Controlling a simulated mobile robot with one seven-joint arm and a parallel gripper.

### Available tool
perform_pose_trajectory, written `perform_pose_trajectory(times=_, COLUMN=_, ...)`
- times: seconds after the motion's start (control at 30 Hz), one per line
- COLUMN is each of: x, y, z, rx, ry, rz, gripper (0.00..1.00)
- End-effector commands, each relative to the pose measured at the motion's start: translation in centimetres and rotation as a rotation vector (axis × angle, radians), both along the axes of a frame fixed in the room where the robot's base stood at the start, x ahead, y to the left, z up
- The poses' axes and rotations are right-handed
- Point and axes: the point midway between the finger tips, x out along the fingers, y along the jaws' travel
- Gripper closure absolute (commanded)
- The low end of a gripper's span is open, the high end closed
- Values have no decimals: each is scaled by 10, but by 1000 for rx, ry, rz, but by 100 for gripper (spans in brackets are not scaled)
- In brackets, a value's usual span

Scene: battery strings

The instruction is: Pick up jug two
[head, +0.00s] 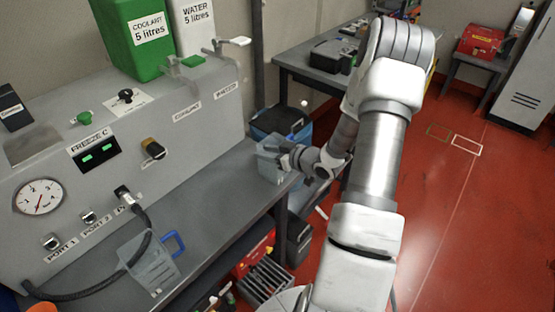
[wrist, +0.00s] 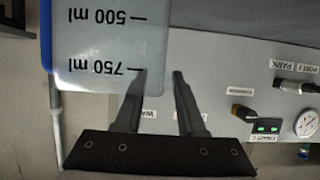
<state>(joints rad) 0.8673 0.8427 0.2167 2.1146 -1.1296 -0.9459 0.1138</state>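A clear jug (head: 268,162) stands at the far right end of the grey bench, next to my gripper (head: 287,157). In the wrist view this jug (wrist: 105,35) appears upside down and close, with 500 ml and 750 ml marks and a blue edge at left. My gripper (wrist: 162,73) has its fingers apart; the left finger overlaps the jug and the right one is just past its edge. Contact cannot be told. A second clear jug with a blue handle (head: 150,264) stands nearer on the bench. No number shows on either jug.
A grey panel (head: 190,140) with gauge, knobs and a hose (head: 140,218) backs the bench. Green coolant (head: 140,45) and white water (head: 195,25) containers stand on top. Red floor at right is mostly clear.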

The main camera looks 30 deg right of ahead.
Motion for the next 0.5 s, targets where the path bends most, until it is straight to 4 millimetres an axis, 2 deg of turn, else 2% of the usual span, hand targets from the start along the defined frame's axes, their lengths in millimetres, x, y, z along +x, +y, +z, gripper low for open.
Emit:
perform_pose_trajectory(times=0.07, x=0, y=0, z=0, rx=0, ry=0, rz=0, gripper=63)
perform_pose_trajectory(times=0.27, x=-1, y=0, z=0, rx=0, ry=0, rz=0, gripper=99)
perform_pose_trajectory(times=0.5, x=-1, y=0, z=0, rx=0, ry=0, rz=-1, gripper=100)
